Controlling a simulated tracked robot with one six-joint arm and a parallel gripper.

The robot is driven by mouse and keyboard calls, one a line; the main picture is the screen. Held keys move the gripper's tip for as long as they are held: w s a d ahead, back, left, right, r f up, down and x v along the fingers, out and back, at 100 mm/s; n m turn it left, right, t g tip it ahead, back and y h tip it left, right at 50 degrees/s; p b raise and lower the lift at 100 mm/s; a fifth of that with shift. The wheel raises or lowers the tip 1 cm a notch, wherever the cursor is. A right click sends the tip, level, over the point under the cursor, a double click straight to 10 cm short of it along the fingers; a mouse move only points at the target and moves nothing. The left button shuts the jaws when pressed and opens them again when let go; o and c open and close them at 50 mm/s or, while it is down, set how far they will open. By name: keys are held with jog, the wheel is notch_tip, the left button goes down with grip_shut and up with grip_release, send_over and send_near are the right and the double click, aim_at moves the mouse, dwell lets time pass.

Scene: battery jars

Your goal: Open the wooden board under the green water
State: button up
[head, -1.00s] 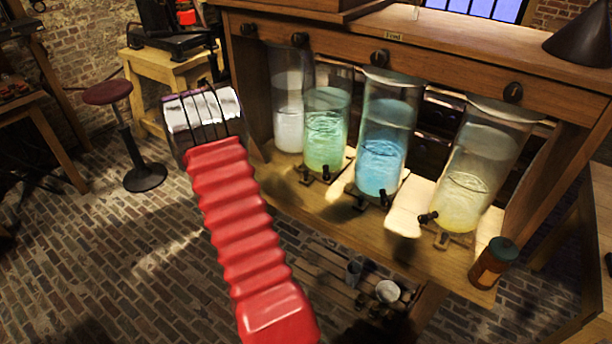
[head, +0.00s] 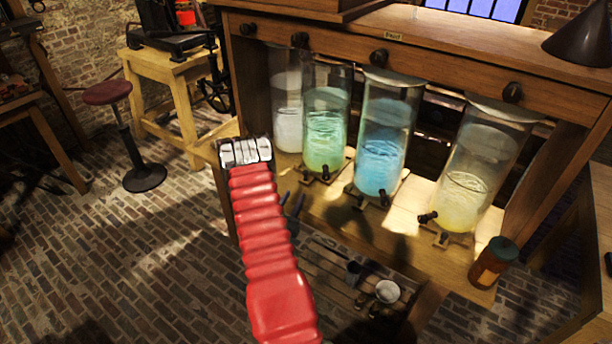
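The green water stands in a tall clear glass jar (head: 326,120), second from the left on the wooden bench. A small wooden base with a dark tap (head: 322,172) sits beneath this jar at the front; no clear gap or opening shows in it. My gripper (head: 246,151) is at the end of my red ribbed arm, left of the green jar and apart from it, by the bench's left end. Its white-grey fingers point away from the camera, and whether they are open or shut cannot be told.
A jar of clear-white liquid (head: 287,108) stands left of the green one. A blue jar (head: 382,135) and a yellow jar (head: 476,168) stand to its right. An orange bottle (head: 493,262) stands at the bench's right front. A stool (head: 109,94) and open brick floor lie left.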

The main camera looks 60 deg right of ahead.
aim_at(305, 177)
jog(key=d, duration=0.4)
jog(key=w+d, duration=0.1)
jog(key=d, duration=0.8)
jog(key=shift+w+d, duration=0.25)
jog(key=shift+d, duration=0.1)
jog(key=shift+c, duration=0.5)
grip_shut()
